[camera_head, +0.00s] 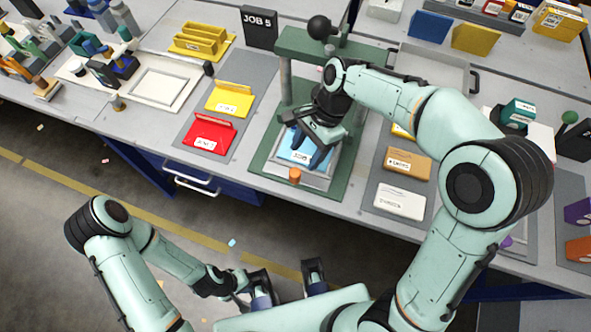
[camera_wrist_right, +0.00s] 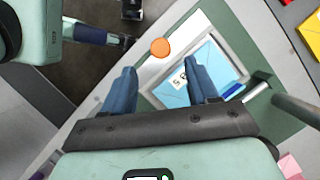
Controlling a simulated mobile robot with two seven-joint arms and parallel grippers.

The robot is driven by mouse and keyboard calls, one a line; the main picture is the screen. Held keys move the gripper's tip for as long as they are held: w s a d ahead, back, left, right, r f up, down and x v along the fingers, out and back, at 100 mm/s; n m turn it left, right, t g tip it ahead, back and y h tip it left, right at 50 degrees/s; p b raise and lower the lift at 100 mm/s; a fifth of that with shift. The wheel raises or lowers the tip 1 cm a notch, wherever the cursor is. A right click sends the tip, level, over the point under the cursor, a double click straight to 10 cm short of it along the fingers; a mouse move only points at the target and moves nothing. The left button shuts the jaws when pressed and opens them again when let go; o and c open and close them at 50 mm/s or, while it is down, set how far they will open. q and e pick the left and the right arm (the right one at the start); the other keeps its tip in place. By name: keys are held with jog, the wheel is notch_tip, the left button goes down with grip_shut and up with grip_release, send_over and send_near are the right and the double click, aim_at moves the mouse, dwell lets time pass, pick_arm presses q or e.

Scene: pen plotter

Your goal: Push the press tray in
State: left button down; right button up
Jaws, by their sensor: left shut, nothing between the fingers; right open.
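The press tray (camera_head: 316,181) is a silver-grey tray with a blue sheet or card (camera_head: 296,150) in it and an orange knob (camera_head: 295,174) at its front edge. It lies on the green press base (camera_head: 262,163). My right gripper (camera_head: 309,150) is over the tray and hides part of it. In the right wrist view its two blue fingers (camera_wrist_right: 160,68) are apart with nothing held, and the orange knob (camera_wrist_right: 160,47) shows just beyond them. I cannot tell whether they touch the tray. My left gripper (camera_head: 262,298) is shut and empty, low in front of the bench.
The green press frame (camera_head: 300,40) with a black ball-topped lever (camera_head: 320,27) stands behind the tray. Red (camera_head: 209,134) and yellow (camera_head: 229,99) holders stand to the left. Brown (camera_head: 407,164) and white (camera_head: 400,201) boxes lie to the right. The floor in front is mostly clear.

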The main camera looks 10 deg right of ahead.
aim_at(296, 171)
jog(key=b+x, duration=0.1)
jog(key=x, duration=0.8)
jog(key=shift+w+f, duration=0.1)
jog(key=shift+w, duration=0.05)
